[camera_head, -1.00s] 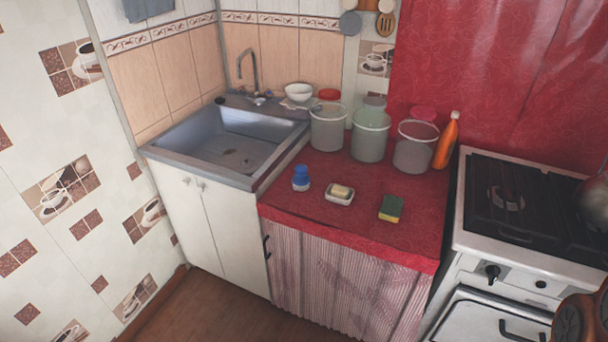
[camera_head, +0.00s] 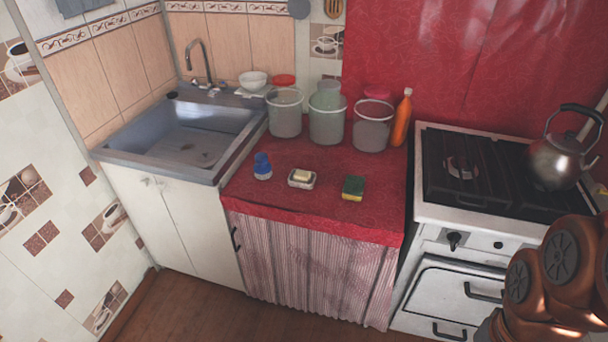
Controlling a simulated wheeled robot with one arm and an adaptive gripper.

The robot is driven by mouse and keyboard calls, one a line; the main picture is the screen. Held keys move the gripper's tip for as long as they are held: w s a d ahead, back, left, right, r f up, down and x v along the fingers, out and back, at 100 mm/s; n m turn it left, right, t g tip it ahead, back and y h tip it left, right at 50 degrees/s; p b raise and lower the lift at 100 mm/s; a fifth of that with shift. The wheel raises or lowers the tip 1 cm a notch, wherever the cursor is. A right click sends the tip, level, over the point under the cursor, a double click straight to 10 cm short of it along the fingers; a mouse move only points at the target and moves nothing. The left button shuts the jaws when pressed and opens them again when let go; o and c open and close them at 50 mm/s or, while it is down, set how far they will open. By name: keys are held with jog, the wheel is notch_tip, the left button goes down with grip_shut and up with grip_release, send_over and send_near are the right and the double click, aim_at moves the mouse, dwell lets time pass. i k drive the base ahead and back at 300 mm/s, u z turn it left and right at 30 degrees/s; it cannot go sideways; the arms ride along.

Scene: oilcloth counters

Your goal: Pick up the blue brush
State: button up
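A small blue object (camera_head: 262,166), which looks like the blue brush, stands upright near the left front of the red counter (camera_head: 323,213). Its top is dark blue and its base is pale; its bristles cannot be made out. My arm shows at the lower right in front of the stove, but my gripper is out of view. Nothing touches the blue object.
A soap dish (camera_head: 302,179) and a sponge (camera_head: 353,188) lie right of the blue object. Several buckets (camera_head: 327,120) and an orange bottle (camera_head: 402,118) stand behind. The sink (camera_head: 190,140) is left; the stove (camera_head: 480,225) with a kettle (camera_head: 557,160) is right.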

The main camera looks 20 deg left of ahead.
aim_at(262, 168)
jog(key=z, duration=0.35)
jog(key=k, duration=0.45)
jog(key=z, duration=0.3)
jog(key=i, duration=0.3)
jog(key=u, duration=1)
jog(key=i, duration=1.2)
jog(key=u, duration=1.55)
jog(key=i, duration=0.4)
jog(key=u, duration=0.45)
